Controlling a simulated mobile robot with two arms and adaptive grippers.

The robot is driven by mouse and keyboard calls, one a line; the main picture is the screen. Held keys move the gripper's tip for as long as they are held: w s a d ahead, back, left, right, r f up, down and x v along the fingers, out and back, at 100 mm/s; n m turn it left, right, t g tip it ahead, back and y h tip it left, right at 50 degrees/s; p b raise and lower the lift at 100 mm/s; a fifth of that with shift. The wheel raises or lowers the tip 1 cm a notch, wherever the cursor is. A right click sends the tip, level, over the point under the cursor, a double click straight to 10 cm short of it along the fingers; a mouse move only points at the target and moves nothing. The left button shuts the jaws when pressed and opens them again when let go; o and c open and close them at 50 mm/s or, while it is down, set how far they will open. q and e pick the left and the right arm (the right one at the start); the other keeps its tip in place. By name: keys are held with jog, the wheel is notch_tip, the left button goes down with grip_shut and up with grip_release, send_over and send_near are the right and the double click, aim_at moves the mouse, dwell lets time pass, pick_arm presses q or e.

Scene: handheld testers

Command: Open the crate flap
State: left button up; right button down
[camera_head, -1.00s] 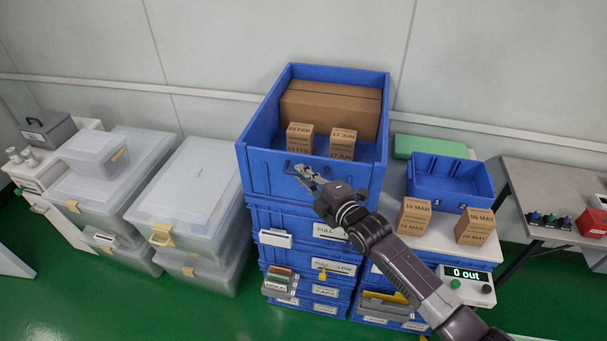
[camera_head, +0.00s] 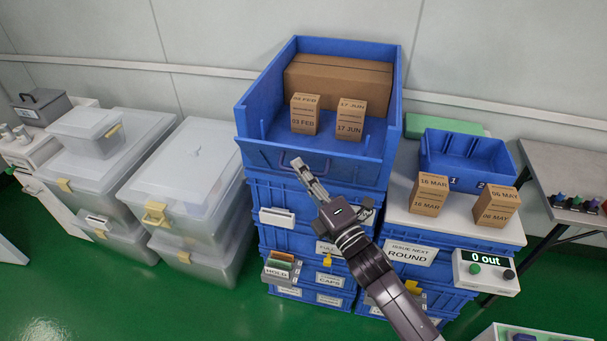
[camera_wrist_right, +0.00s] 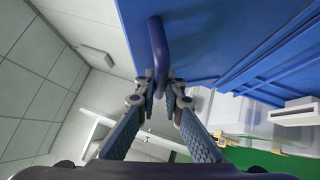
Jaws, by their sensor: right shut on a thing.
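The large blue crate (camera_head: 248,112) sits on top of a stack of blue crates. Its front flap (camera_head: 345,172) is tilted outward and down, so the crate's front is at least partly open. The flap's dark curved handle (camera_wrist_right: 158,42) shows in the right wrist view. My right gripper (camera_head: 298,166) is at the flap's front, its fingers shut on the handle; the wrist view shows the fingertips (camera_wrist_right: 165,84) closed around its end. Inside the crate stand a 03 FEB box (camera_head: 304,121), a 17 JUN box (camera_head: 350,127) and a long brown carton (camera_head: 338,82). My left gripper is out of view.
Right of the crate, a white-topped surface holds the 16 MAR box (camera_head: 428,195), the 06 MAY box (camera_head: 494,206) and a small blue bin (camera_head: 468,162). A counter (camera_head: 484,270) reads "0 out". Clear tubs (camera_head: 180,175) stand left. Green floor is free in front.

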pick_arm(q)
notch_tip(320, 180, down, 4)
jog(key=b, duration=0.3)
pick_arm(e)
jog(key=shift+s+a+f+n+t+y, duration=0.15)
jog(key=shift+s+f+n+t+y, duration=0.15)
jog(key=shift+s+f+n, duration=0.4)
jog(key=shift+w, duration=0.1)
jog(key=c, duration=2)
grip_release()
jog(key=shift+c, duration=0.2)
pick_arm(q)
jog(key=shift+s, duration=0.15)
